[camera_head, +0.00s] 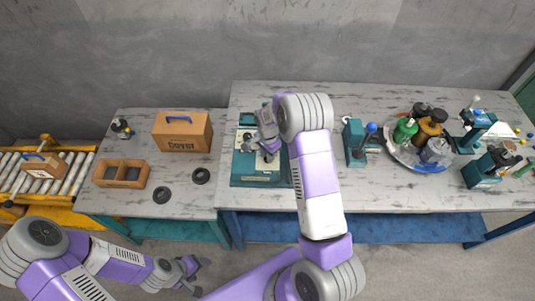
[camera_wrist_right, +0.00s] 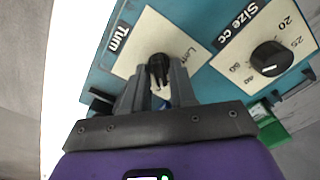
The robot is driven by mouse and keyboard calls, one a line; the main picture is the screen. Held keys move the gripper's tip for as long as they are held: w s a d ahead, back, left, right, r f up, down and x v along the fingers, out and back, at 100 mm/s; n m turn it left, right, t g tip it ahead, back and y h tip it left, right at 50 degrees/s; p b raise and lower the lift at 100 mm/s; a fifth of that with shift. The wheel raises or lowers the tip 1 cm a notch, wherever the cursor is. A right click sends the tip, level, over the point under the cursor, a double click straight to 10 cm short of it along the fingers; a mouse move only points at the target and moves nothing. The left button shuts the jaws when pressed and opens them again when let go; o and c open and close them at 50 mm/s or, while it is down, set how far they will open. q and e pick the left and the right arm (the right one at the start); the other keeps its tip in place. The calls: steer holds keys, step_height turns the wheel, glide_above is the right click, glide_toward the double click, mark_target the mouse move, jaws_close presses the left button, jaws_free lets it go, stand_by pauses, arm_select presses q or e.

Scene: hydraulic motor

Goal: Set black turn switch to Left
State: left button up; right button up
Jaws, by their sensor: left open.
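The black turn switch (camera_wrist_right: 159,72) sits on a white plate under the "Turn" label in the right wrist view, with "Left" printed beside it. My right gripper (camera_wrist_right: 160,88) has its two fingers close together, one on each side of the switch, and appears shut on it. In the head view my right gripper (camera_head: 268,152) is over the teal control panel (camera_head: 255,180) and hides part of it, including the switch. My left gripper (camera_head: 202,275) is open and empty in front of the left table, low in the view.
A black "Size cc" dial (camera_wrist_right: 271,58) is beside the switch, with a green part (camera_wrist_right: 272,125) below it. A teal device with a blue knob (camera_head: 357,143) stands right of the panel. A cardboard box (camera_head: 183,137) and black rings (camera_head: 201,176) are on the left table.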

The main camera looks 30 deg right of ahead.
jaws_close()
steer(key=shift+n, duration=0.3)
steer(key=n+b, duration=0.1)
steer(key=n, duration=0.2)
steer(key=shift+n+b, duration=0.3)
steer(key=shift+b, duration=0.1)
steer(key=n+b, duration=0.1)
steer(key=n, duration=0.3)
steer(key=n+b, duration=0.1)
steer(key=n, duration=0.8)
steer(key=shift+n+b, duration=0.4)
steer(key=shift+o, duration=1.5)
jaws_free()
